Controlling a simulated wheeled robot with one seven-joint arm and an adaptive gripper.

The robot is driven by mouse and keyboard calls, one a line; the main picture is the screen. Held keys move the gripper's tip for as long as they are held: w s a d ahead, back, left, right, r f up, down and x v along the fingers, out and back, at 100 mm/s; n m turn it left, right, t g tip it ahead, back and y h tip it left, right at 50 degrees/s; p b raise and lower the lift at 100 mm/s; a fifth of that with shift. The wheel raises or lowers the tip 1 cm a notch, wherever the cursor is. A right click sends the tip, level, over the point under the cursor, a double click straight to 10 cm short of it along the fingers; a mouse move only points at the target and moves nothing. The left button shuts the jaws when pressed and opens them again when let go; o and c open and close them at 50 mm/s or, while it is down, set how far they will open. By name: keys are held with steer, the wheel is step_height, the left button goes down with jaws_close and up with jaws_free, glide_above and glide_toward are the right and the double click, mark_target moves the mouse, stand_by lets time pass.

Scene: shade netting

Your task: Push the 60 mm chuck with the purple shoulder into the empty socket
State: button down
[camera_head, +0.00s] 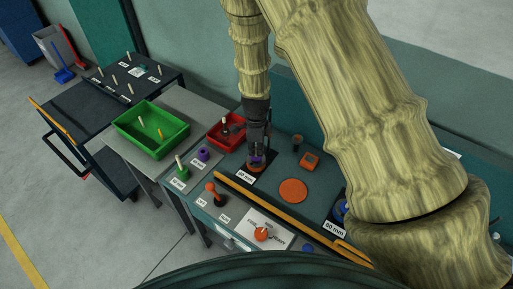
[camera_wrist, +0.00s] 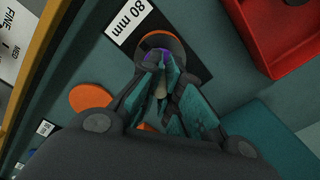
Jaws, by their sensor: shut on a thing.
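My gripper (camera_head: 257,150) points down over a dark plate (camera_head: 264,174) on the teal bench and is shut on the chuck. The chuck's purple shoulder (camera_head: 257,158) shows between the fingertips. In the wrist view, the purple shoulder (camera_wrist: 154,54) and a pale stem (camera_wrist: 161,86) show between the fingers of my gripper (camera_wrist: 162,72). An orange round part (camera_wrist: 158,39) lies right below the chuck on the dark plate. The fingers hide the chuck's lower end, so I cannot tell how deep it sits. The plate's label (camera_wrist: 128,20) looks like 80 mm, but its first digit is unclear.
A green bin (camera_head: 152,130), a green chuck (camera_head: 182,173) and another purple piece (camera_head: 204,154) are left. An orange disc (camera_head: 293,190) lies right; a yellow-orange rail (camera_head: 275,212) runs in front.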

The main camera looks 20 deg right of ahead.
steer(key=shift+f, duration=0.4)
steer(key=c, duration=1.5)
jaws_free()
steer(key=shift+c, duration=0.2)
steer(key=shift+r, duration=0.1)
step_height(320, 180, up, 12)
steer(key=shift+f, duration=0.1)
